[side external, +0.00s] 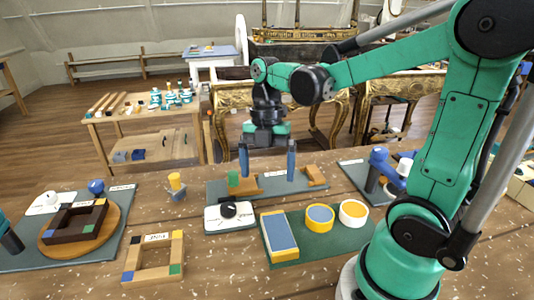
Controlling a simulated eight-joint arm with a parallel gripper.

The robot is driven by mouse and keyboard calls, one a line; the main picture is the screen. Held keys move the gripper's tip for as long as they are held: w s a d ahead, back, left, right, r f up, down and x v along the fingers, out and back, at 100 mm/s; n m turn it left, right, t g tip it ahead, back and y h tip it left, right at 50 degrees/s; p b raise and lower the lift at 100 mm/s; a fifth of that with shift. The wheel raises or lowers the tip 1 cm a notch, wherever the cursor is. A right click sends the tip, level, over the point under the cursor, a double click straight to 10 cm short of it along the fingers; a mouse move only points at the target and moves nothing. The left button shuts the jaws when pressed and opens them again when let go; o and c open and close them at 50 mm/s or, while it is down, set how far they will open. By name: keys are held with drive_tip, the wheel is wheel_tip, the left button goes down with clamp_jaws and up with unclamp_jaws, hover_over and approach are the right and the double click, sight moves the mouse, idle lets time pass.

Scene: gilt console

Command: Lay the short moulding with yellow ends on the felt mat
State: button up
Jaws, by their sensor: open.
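My gripper (267,175) is open, its two blue fingers pointing down over a blue-grey board in the middle of the bench. A wooden block with a green part (243,184) is on the board near the left finger, and another wooden block (315,176) is right of the right finger. I cannot pick out a short moulding with yellow ends for certain. A dark green mat (340,245) at the front centre looks like felt, but I cannot tell whether it is the felt mat.
The green mat bears a yellow-edged blue block (279,236) and two round tubs (319,217). A white box with a black knob (229,216) stands left of it. A light frame (154,257) and a dark frame on a round board (80,227) are farther left.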

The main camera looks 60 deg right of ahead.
drive_tip(key=a+m+t, duration=0.1)
drive_tip(key=m+t, duration=0.2)
drive_tip(key=m, duration=0.4)
drive_tip(key=a+r+m+t+h, duration=0.1)
drive_tip(key=a+m+t, duration=0.1)
drive_tip(key=m, duration=0.5)
drive_tip(key=w+a+m+t+h, duration=0.1)
drive_tip(key=a+m+t, duration=0.1)
drive_tip(key=m, duration=0.5)
drive_tip(key=shift+a+r+m+t, duration=0.25)
drive_tip(key=shift+m+t, duration=0.05)
drive_tip(key=shift+t, duration=0.5)
